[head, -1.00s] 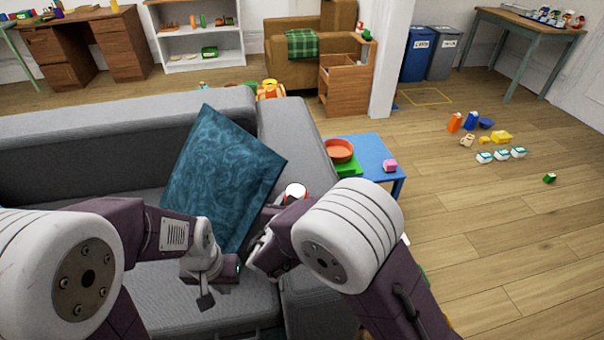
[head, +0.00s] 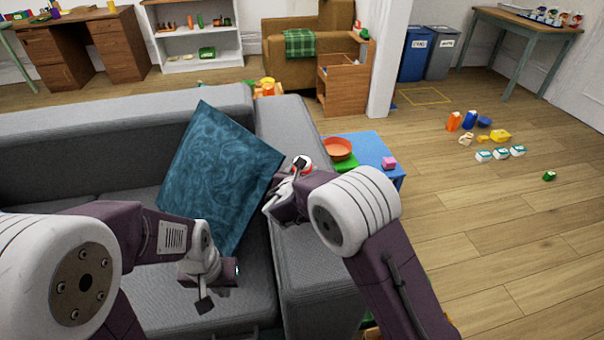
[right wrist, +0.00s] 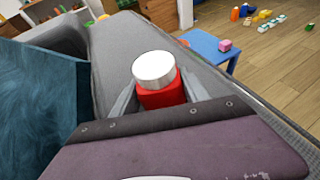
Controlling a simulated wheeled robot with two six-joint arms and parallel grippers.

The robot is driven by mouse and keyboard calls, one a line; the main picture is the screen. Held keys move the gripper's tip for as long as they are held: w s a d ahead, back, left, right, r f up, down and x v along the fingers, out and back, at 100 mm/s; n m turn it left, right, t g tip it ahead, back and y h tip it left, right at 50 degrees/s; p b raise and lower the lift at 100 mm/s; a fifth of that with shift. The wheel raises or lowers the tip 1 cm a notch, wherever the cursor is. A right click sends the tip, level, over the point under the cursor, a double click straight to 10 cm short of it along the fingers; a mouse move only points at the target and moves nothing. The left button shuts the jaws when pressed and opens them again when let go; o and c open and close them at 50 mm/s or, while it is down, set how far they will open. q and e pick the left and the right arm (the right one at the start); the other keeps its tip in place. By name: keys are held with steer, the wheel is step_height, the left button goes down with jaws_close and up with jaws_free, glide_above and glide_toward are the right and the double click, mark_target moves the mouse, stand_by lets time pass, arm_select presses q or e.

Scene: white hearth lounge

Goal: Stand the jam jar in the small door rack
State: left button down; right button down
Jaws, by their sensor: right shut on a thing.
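The jam jar (right wrist: 158,84) is red with a silver-white lid. It stands out between the fingers of my right gripper (right wrist: 157,100) in the right wrist view. In the head view, my right gripper (head: 290,182) holds the jar (head: 305,162) over the sofa's right arm, and the jar is partly hidden by the fingers. My left gripper (head: 208,285) hangs low over the sofa seat with nothing seen in it; its finger gap is not clear. I cannot make out a small door rack in either view.
A grey sofa (head: 318,255) with a teal cushion (head: 222,165) lies in front of me. Beyond its right arm stands a blue table (head: 372,150) with an orange bowl (head: 337,148) and a pink block (head: 389,162). Small items lie on the floor at right; much floor is clear.

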steer(key=c, duration=1)
jaws_free()
steer(key=shift+f, duration=0.2)
steer(key=shift+o, duration=0.8)
steer(key=shift+r, duration=0.1)
